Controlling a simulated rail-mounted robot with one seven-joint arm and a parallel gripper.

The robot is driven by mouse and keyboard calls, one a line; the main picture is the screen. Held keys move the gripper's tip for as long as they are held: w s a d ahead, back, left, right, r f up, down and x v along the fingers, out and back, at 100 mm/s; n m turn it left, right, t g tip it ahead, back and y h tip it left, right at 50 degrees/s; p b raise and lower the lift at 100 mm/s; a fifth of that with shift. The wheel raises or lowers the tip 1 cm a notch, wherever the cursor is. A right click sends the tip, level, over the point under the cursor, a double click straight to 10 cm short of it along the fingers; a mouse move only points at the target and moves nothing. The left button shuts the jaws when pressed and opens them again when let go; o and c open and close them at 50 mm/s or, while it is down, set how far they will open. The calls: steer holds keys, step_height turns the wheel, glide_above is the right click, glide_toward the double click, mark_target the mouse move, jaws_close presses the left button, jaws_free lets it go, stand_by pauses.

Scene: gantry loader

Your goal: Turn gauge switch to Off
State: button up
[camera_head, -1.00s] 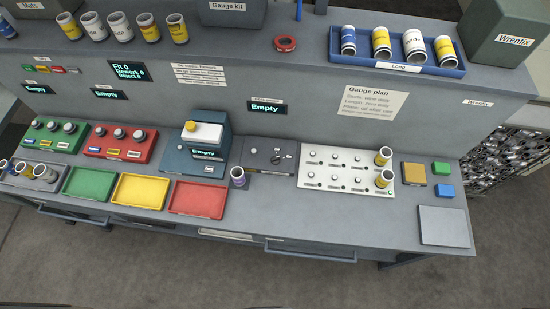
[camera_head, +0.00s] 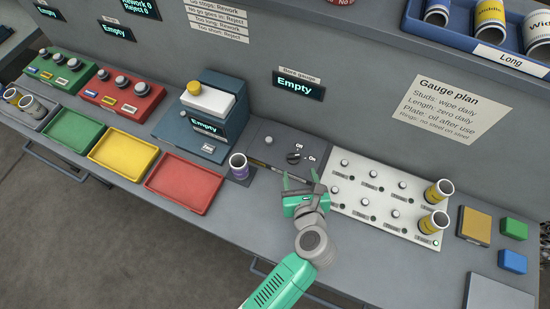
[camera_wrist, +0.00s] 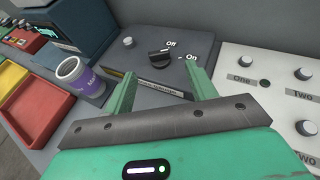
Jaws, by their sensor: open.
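The gauge switch (camera_head: 293,158) is a black knob on the dark grey gauge panel (camera_head: 268,145), below the Bore gauge display. "Off" is printed above it and "On" to its right. The knob (camera_wrist: 160,58) also shows in the wrist view, beyond my fingertips; I cannot tell for sure which label it points at. My green gripper (camera_head: 300,176) is open and empty, just on the near side of the switch, apart from it. In the wrist view my gripper (camera_wrist: 162,76) has its two fingers spread either side of the knob's line.
A purple-banded cup (camera_head: 239,165) stands left of the panel. A white board of studs (camera_head: 385,200) with two yellow-banded cups lies right. The Empty-display machine (camera_head: 200,115) and coloured trays (camera_head: 185,183) are farther left. A thin bar lies along the panel's front edge.

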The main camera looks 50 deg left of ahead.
mark_target(294, 156)
steer(key=shift+s+a+f, duration=0.15)
steer(key=shift+f, duration=0.05)
steer(key=shift+a, duration=0.1)
steer(key=b+x, duration=0.1)
steer(key=x, duration=0.6)
steer(key=shift+w+a+b, duration=0.25)
steer(key=shift+b, duration=0.1)
steer(key=c, duration=1)
